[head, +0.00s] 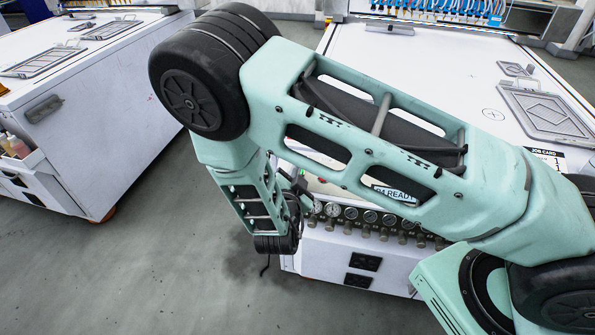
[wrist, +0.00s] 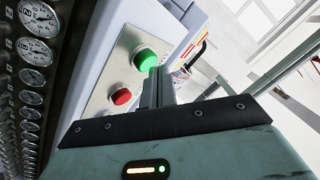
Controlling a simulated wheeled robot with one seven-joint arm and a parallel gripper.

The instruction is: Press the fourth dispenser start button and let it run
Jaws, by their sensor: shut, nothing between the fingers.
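In the wrist view a green button (wrist: 145,60) and a red button (wrist: 121,96) sit on a grey metal plate (wrist: 100,102). My gripper (wrist: 159,74) is shut and empty, its fingertips right beside the green button's edge. I cannot tell whether they touch it. In the head view my arm covers most of the panel, and the button area is largely hidden.
A row of round gauges (head: 368,216) runs along the front of the white machine (head: 440,55); gauges also line the left of the wrist view (wrist: 33,55). Another white cabinet (head: 110,110) stands at left. Grey floor between them is clear.

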